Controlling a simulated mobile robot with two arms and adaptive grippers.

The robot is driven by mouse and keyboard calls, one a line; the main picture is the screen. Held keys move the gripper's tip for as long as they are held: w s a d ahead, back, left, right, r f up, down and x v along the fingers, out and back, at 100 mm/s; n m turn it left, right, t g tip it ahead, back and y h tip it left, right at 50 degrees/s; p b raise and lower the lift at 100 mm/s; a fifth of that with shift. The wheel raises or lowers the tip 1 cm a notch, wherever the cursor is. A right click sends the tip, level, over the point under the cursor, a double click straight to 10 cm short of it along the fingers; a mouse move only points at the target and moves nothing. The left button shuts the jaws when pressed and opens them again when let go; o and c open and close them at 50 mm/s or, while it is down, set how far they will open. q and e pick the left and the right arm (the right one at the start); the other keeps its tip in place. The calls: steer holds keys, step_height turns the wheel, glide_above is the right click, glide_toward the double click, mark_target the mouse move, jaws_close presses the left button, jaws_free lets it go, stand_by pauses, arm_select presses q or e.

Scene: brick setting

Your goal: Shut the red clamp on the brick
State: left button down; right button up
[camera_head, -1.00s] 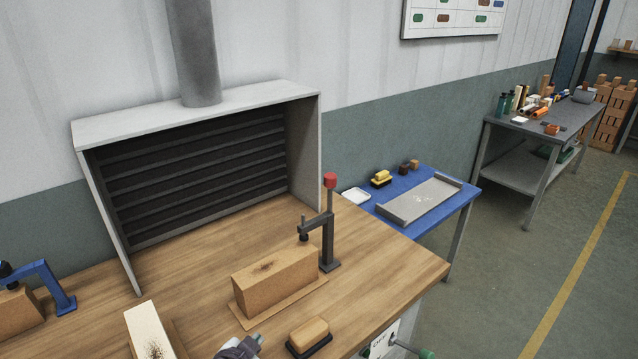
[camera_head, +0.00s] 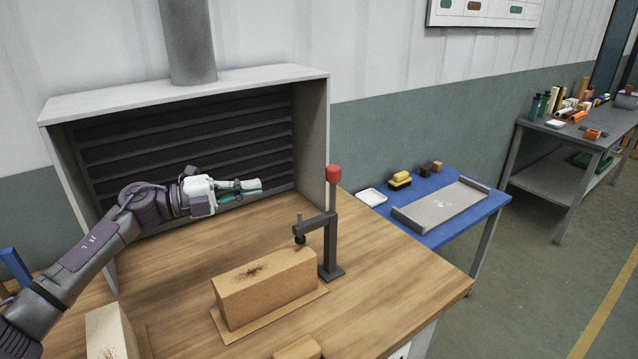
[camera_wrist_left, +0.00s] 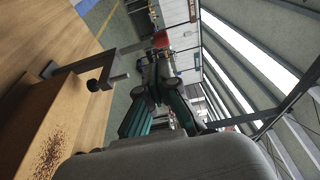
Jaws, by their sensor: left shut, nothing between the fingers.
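The red-capped clamp (camera_head: 331,225) stands at the far right end of a tan brick (camera_head: 262,284) on the wooden bench. Its handle is upright with the red knob on top. Its dark arm reaches out over the brick's end, and I cannot tell whether its pad touches the brick. My left gripper (camera_head: 258,187) is shut and empty, in the air left of the clamp and above the brick. In the left wrist view the clamp's red knob (camera_wrist_left: 160,40) shows just beyond the fingers (camera_wrist_left: 158,70), and the brick (camera_wrist_left: 50,130) is at lower left. My right gripper is not in view.
A grey slatted hood (camera_head: 185,85) stands behind my left arm. Another brick (camera_head: 110,333) lies at the front left, and a blue clamp (camera_head: 14,265) is partly visible at the left edge. A blue table (camera_head: 420,236) with a grey tray stands beyond the bench's right edge.

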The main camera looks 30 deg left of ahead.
arm_select(q)
steer(key=p, duration=0.5)
glide_toward(331, 165)
steer(key=w+d+f, duration=0.1)
steer(key=w+d, duration=0.2)
steer(key=d, duration=0.1)
steer(key=shift+w+d+f, duration=0.15)
steer(key=shift+w+f, duration=0.15)
steer(key=shift+w, duration=0.25)
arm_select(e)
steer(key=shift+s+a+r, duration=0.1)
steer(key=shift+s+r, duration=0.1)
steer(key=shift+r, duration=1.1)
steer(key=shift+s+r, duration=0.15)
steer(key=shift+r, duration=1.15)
arm_select(q)
steer(key=shift+r, duration=0.1)
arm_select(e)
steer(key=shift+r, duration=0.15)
